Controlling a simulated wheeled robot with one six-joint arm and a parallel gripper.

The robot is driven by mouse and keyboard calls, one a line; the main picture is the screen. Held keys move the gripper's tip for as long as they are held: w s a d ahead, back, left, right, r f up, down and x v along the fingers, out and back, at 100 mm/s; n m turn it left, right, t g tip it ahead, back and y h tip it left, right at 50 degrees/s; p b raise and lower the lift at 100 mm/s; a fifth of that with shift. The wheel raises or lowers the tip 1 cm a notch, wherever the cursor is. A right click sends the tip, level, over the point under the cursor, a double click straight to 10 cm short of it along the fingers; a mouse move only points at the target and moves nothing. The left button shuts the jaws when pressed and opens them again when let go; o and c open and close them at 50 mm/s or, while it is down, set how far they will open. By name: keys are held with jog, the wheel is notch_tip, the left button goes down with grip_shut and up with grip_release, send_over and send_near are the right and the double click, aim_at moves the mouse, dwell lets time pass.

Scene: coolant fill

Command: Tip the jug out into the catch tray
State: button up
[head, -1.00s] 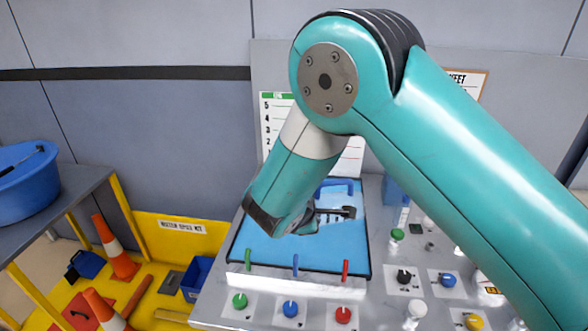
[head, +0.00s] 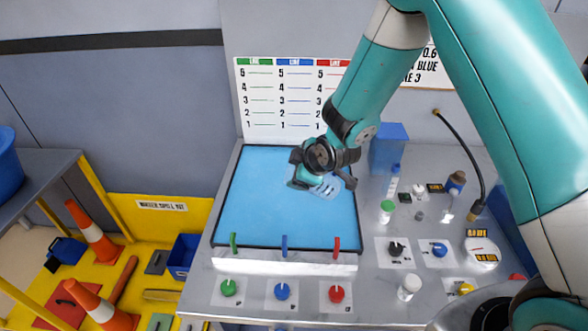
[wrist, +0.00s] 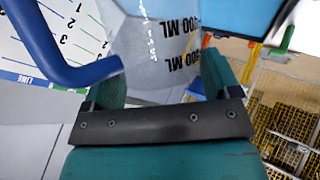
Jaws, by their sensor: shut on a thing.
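The catch tray (head: 255,205) is a wide, dark-rimmed tray with a bright blue floor or fill; I cannot tell which. It lies on the metal bench below the wall chart. My gripper (head: 322,170) hangs over the tray's right part. In the wrist view my gripper (wrist: 160,78) is shut on the clear jug (wrist: 150,40), one finger each side. The jug has black ML marks and a blue handle (wrist: 60,60) at left. In the head view the clear jug (head: 327,188) is mostly hidden by my gripper. Its tilt and contents are unclear.
Green, blue and red levers (head: 284,245) line the tray's front, with coloured knobs (head: 282,291) before them. A blue box (head: 388,150) stands right of the tray. Bottles and a black hose (head: 470,155) are farther right. A yellow spill-kit bay (head: 150,235) holds cones at left.

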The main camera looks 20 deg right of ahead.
jog(key=shift+d+f+m+y+b, duration=0.45)
jog(key=shift+d+y+b, duration=0.2)
jog(key=shift+y+b, duration=0.2)
jog(key=d+m+y+b, duration=0.1)
jog(key=y+b, duration=0.1)
jog(key=b, duration=0.1)
jog(key=shift+d+y, duration=0.1)
jog(key=shift+y, duration=0.15)
jog(key=shift+d+r+m+t+y+b, duration=0.2)
jog(key=shift+d+m+t+y+b, duration=0.15)
jog(key=shift+m+y+b, duration=0.45)
jog(key=shift+r, duration=0.15)
jog(key=shift+a, duration=0.1)
jog(key=shift+s, duration=0.1)
